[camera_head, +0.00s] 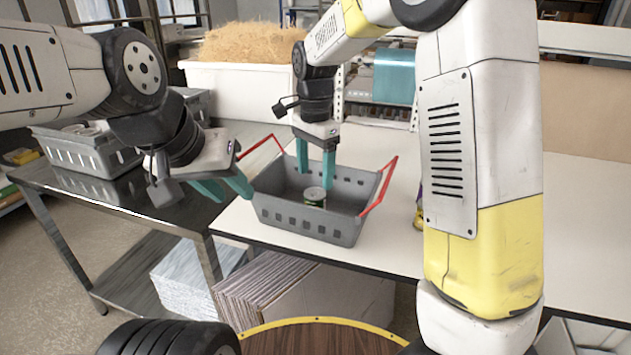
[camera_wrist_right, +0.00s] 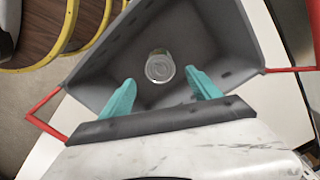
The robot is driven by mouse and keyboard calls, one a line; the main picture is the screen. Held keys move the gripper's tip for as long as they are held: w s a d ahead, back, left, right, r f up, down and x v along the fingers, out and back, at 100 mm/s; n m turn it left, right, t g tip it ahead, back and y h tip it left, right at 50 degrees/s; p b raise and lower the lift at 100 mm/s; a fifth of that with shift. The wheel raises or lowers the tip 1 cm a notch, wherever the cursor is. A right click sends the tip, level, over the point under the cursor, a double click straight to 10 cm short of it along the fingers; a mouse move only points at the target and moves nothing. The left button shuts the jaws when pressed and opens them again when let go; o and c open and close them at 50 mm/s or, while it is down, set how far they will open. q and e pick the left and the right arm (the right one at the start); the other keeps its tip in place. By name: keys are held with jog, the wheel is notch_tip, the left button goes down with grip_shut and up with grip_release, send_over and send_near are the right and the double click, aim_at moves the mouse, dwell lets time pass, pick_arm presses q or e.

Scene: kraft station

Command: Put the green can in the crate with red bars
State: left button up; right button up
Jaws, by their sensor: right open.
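The green can (camera_head: 314,196) stands inside the grey crate with red bars (camera_head: 305,220), near its middle. In the right wrist view the can (camera_wrist_right: 160,66) shows from above, with the grey crate floor around it. My right gripper (camera_head: 316,160) is over the back part of the crate, pointing down. Its teal fingers (camera_wrist_right: 163,95) are apart with nothing between them, and the can lies beyond the tips. My left gripper (camera_head: 228,190) is to the left of the crate, its teal fingers apart and empty. The crate's red bars show at its left and right ends.
A second grey crate (camera_head: 85,155) sits on the dark metal table (camera_head: 150,205) at left. A white bin of straw-like packing (camera_head: 235,88) stands behind. A small yellow and dark object (camera_head: 419,216) is partly hidden by my right arm. White table top (camera_head: 585,215) is clear at right.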

jog(key=shift+r, duration=0.9)
jog(key=s+d+r+n+t+y, duration=0.2)
jog(key=s+d+r+n, duration=0.2)
jog(key=s+d+r, duration=0.4)
jog(key=s+d+f+n+t, duration=0.1)
jog(key=s+d+n+t, duration=0.3)
jog(key=s, duration=0.8)
jog(key=d+n, duration=0.2)
jog(key=d, duration=0.1)
jog(key=shift+s+f+n, duration=0.3)
jog(key=shift+s+f, duration=0.05)
jog(key=shift+f, duration=0.05)
